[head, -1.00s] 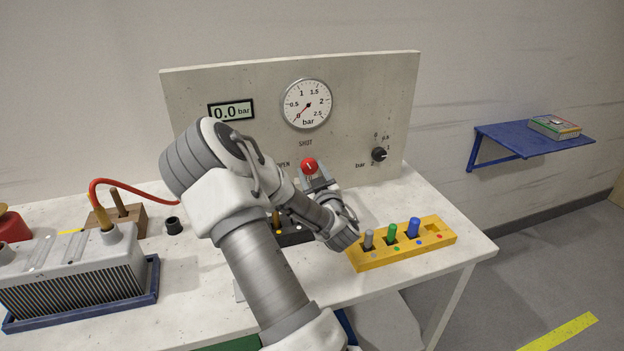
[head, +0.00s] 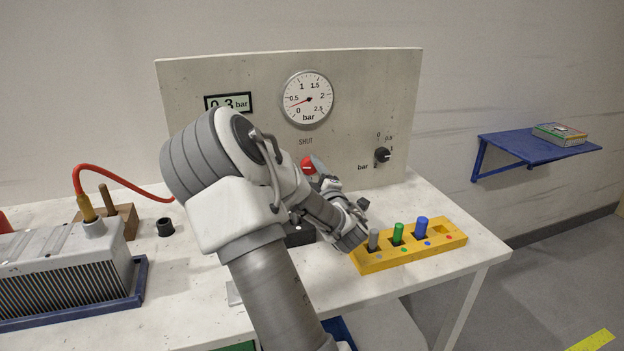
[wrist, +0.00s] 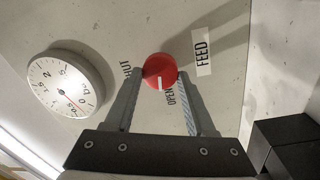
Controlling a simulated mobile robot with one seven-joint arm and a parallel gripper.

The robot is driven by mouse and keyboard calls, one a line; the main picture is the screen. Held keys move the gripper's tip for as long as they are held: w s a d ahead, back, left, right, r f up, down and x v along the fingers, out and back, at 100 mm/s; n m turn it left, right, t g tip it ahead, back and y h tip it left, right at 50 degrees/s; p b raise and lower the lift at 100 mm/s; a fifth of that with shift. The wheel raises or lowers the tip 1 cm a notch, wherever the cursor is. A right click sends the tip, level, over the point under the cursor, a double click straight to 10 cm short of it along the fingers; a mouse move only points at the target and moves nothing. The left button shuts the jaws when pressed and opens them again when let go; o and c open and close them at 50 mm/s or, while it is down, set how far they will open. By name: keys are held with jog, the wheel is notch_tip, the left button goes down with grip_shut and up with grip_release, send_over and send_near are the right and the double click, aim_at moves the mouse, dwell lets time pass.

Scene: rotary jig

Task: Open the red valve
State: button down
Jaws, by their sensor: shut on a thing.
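The red valve (head: 307,166) is a round knob with a white mark, mounted on the grey panel (head: 210,75). In the wrist view the red valve (wrist: 159,66) sits between both fingertips, and its white mark points down, close to the OPEN label (wrist: 170,97). The SHUT label is to its left, partly covered by a finger. My gripper (wrist: 162,75) is shut on the knob from both sides. In the head view my arm hides the OPEN label and part of the knob.
The dial gauge (head: 306,99) and the digital display (head: 228,103) show about 0.3 bar. A black knob (head: 382,155) is right of the valve. A yellow block (head: 374,261) with coloured pegs stands on the bench below. A grey finned unit (head: 65,265) stands at left.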

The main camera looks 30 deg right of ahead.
jog(key=shift+n+b, duration=0.55)
jog(key=shift+n, duration=0.55)
jog(key=shift+c, duration=1.2)
grip_release()
jog(key=shift+s, duration=0.15)
